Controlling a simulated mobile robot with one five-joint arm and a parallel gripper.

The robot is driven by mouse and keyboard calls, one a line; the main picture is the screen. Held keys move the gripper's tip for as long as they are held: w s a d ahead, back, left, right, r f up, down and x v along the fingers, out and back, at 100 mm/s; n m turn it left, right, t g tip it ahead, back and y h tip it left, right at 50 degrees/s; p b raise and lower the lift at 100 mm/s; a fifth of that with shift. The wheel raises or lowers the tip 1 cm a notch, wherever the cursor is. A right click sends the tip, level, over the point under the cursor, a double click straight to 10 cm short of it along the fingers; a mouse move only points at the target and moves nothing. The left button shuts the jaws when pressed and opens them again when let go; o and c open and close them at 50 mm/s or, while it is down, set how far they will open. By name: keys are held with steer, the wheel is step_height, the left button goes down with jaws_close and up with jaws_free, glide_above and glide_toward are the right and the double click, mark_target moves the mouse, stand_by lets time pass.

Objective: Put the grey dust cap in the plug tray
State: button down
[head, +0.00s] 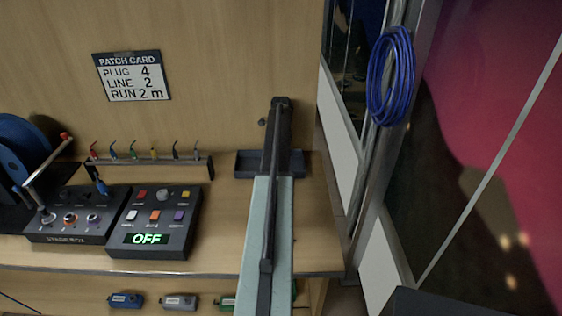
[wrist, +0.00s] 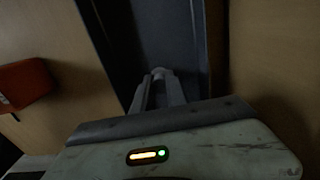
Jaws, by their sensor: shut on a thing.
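My gripper (wrist: 160,80) shows in the wrist view with its two grey fingers close together. It is shut on a small grey rounded thing at the fingertips, the grey dust cap (wrist: 161,71), most of which the fingers hide. Below and beyond the fingertips lies the dark plug tray (wrist: 178,28). I cannot tell whether the cap touches it. In the head view the plug tray (head: 244,164) sits at the back right of the bench against the wall. My arm reaches across its middle and hides part of it; the fingers and cap cannot be made out there.
A control box with an OFF display (head: 150,222) and a stage box (head: 72,216) stand left of my arm. A rack of coloured plugs (head: 147,162) stands behind them. A red block (wrist: 25,83) is left in the wrist view. Blue cable (head: 390,78) hangs at right.

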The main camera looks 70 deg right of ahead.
steer(key=shift+f, duration=0.45)
steer(key=c, duration=1.3)
jaws_free()
steer(key=shift+c, duration=0.2)
step_height(320, 180, up, 12)
steer(key=p, duration=1.2)
steer(key=shift+p, duration=0.3)
